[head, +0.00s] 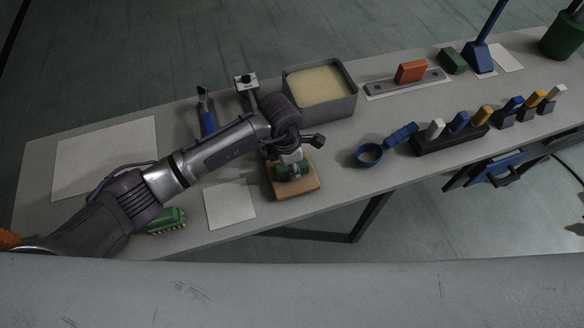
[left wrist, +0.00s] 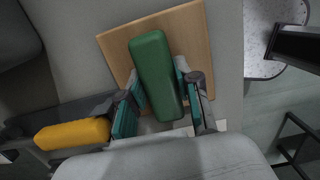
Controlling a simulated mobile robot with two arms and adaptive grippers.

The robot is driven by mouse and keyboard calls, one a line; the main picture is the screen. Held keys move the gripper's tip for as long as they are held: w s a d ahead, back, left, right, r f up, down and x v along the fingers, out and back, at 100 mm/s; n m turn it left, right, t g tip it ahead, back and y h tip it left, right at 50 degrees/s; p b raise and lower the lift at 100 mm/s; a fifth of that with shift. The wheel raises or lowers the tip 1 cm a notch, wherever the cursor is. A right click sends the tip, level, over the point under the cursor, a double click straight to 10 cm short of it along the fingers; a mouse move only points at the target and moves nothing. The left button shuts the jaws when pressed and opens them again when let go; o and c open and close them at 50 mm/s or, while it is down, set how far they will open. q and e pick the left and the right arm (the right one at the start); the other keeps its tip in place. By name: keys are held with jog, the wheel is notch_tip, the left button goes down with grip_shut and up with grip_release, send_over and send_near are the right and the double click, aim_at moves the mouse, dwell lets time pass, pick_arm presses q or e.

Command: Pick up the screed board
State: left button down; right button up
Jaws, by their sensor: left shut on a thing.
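The screed board (head: 311,184) is a flat tan wooden plate with a thick green grip (head: 282,173) on top. It is at the table's front edge, right of a pale sheet; I cannot tell whether it touches the table. My left gripper (head: 293,168) reaches down over it and is shut on the green grip. In the left wrist view the wooden plate (left wrist: 188,35) is behind the green grip (left wrist: 155,65), and the teal pads of my left gripper (left wrist: 160,88) are on both sides of it. My right gripper is out of view.
A grey tub (head: 350,103) of pale material stands behind the board. A green brush (head: 167,221) and pale sheet (head: 218,208) are to the left. The front edge is close.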

pick_arm(q)
jog(key=r, duration=0.2)
jog(key=d+r+b, duration=0.1)
jog(key=shift+s+d+r, duration=0.1)
jog(key=shift+s+r, duration=0.2)
jog(key=shift+r, duration=0.1)
jog(key=s+d+r+b, duration=0.2)
jog(key=s+d+r, duration=0.3)
jog(key=d, duration=0.4)
jog(key=shift+s+r, duration=0.25)
jog(key=shift+r, duration=0.4)
jog(key=c, duration=1.5)
grip_release()
jog(key=shift+a, duration=0.1)
jog(key=c, duration=0.3)
